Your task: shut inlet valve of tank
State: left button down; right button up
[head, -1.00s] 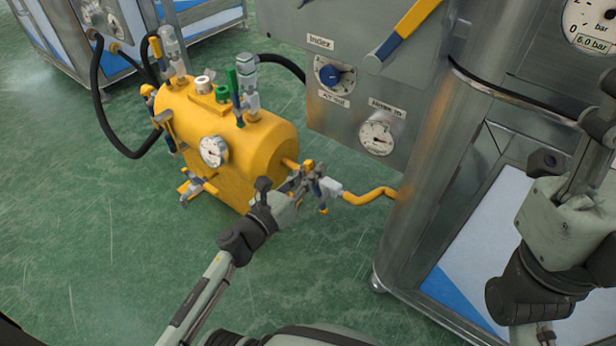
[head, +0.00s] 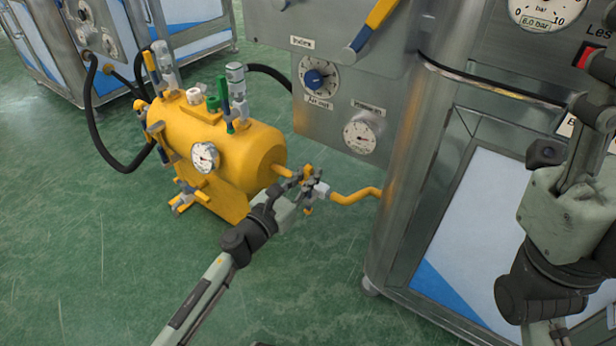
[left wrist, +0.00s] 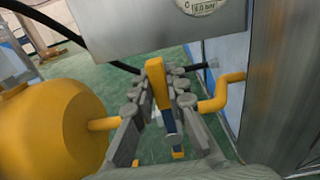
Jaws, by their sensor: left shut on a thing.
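The yellow tank (head: 225,150) stands on the green floor, with a yellow pipe (head: 356,197) running from its right end to the steel cabinet. My left gripper (head: 306,182) is at the inlet valve (head: 321,190) in this pipe. In the left wrist view, the valve's yellow and blue lever (left wrist: 157,85) stands between the fingers of my left gripper (left wrist: 158,98), which are shut on it. The lever looks crosswise to the pipe there; the valve body is largely hidden by the fingers. My right gripper (head: 598,112) is partly cut off at the right edge, so its opening is unclear.
The steel cabinet (head: 410,190) with its round post stands close right of the valve. A control panel (head: 338,110) with knob and gauge overhangs behind it. Black hoses (head: 105,150) curve left of the tank. The floor (head: 110,260) in front is clear.

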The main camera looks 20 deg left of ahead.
pick_arm(q)
jog(key=c, duration=1.5)
grip_release()
jog(key=shift+d, duration=0.1)
jog(key=shift+s, duration=0.15)
jog(key=v, duration=1.2)
